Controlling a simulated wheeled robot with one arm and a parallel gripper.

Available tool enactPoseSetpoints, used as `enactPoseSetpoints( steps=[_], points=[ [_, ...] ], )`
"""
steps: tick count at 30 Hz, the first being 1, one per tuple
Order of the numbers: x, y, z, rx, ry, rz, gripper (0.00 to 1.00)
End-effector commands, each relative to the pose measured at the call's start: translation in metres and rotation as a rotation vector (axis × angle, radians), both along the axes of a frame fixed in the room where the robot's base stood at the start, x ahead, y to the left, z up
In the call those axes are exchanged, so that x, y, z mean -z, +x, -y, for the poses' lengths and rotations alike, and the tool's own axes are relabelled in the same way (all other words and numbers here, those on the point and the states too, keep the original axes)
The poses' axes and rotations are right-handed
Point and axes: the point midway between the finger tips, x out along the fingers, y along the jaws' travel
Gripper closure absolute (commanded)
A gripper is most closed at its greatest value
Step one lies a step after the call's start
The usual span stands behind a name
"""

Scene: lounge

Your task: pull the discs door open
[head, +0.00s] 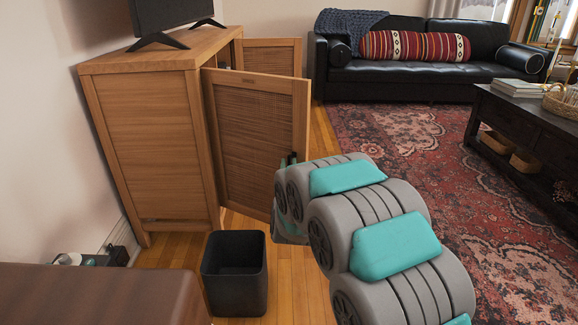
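A wooden cabinet (160,130) stands against the left wall, with a screen on top. Its near door (255,130), with a woven panel and a small dark label near the top that is too small to read, stands swung out from the front. A second door (285,52) further back also stands out, partly hidden behind the near one. I cannot tell which is the discs door. My gripper (290,160) is at the near door's free edge, low down. My own arm hides most of it, so whether its fingers are open or shut on anything does not show.
A black bin (235,273) stands on the wood floor in front of the cabinet. A brown surface (100,295) fills the lower left. A black sofa (420,75) is at the back, and a dark coffee table (530,125) is at the right. The patterned rug (400,140) between is clear.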

Motion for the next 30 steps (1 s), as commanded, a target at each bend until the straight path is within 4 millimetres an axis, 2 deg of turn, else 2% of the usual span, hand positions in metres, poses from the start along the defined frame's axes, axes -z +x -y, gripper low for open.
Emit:
enactPoseSetpoints(
  steps=[8,21,30],
  points=[
    [-0.002,-0.011,0.000,-0.001,0.001,0.002,0.73],
    [0.000,-0.070,0.004,-0.001,0.001,-0.002,0.73],
    [0.000,-0.078,0.004,0.000,0.000,0.001,0.73]
  ],
)
